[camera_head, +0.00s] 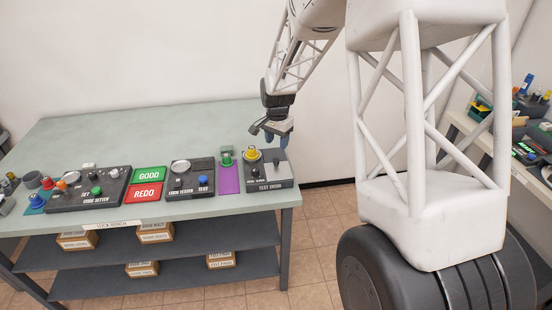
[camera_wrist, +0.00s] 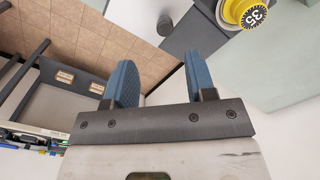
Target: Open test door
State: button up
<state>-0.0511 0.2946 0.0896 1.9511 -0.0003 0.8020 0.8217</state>
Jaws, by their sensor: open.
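The test door (camera_head: 278,184) is a dark grey unit with a white label at the right end of the bench. A yellow round lock (camera_head: 250,154) stands on its back left. It also shows in the wrist view as a yellow dial marked 35 (camera_wrist: 246,12) at the top right. A small dark grey cylinder (camera_wrist: 165,26) sticks out near it in the wrist view. My gripper (camera_head: 279,138) is above the back right of the unit. Its blue fingers are apart with nothing between them (camera_wrist: 158,75); the cylinder lies beyond the gap, apart from them.
The pale green bench (camera_head: 120,135) holds a code setter (camera_head: 95,190), a code tester (camera_head: 190,178), green GOOD and red REDO plates, and a purple strip (camera_head: 229,180) with a green lock. Labelled boxes sit on shelves below. The bench's back is clear.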

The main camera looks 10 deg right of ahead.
aim_at(276, 160)
jog(key=shift+w+f, duration=0.4)
jog(key=shift+f, duration=0.05)
jog(key=shift+f, duration=0.15)
jog(key=shift+f, duration=3.75)
grip_shut()
